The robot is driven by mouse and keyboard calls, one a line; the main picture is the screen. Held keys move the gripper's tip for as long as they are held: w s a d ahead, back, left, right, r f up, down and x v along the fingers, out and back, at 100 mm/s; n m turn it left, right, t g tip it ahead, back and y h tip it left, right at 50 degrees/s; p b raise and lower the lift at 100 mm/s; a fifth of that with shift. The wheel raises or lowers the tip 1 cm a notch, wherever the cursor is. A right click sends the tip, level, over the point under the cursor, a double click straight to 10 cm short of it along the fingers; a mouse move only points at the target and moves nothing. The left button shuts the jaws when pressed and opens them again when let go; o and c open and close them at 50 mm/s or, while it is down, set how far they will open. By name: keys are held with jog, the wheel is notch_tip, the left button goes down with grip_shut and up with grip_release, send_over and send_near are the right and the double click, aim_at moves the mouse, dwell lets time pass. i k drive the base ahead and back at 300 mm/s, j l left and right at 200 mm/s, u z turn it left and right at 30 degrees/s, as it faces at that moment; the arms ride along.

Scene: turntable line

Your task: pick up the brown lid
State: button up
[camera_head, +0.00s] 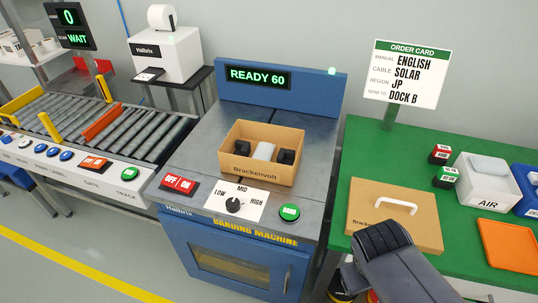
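The brown lid (420,222) is a flat square with a white handle (397,204) on top, lying on the green table (395,160). Its printed name is partly hidden by my gripper. My gripper (380,238) is dark and ribbed, and in the picture it overlaps the lid's front left part, below the handle. I see it from behind, so its fingertips are hidden and I cannot tell whether it touches the lid.
An open brown box (240,172) with items inside stands on the banding machine (210,136). Right of the lid are an orange panel (508,246), a white AIR box (490,192) and small red and green blocks. The order card (404,73) stands behind.

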aim_at(371, 203)
jog(key=l+z, duration=0.3)
jog(key=i+l+z, duration=0.15)
jog(key=l+z, duration=0.15)
jog(key=i+l+z, duration=0.15)
jog(key=l+z, duration=0.15)
jog(key=l, duration=0.1)
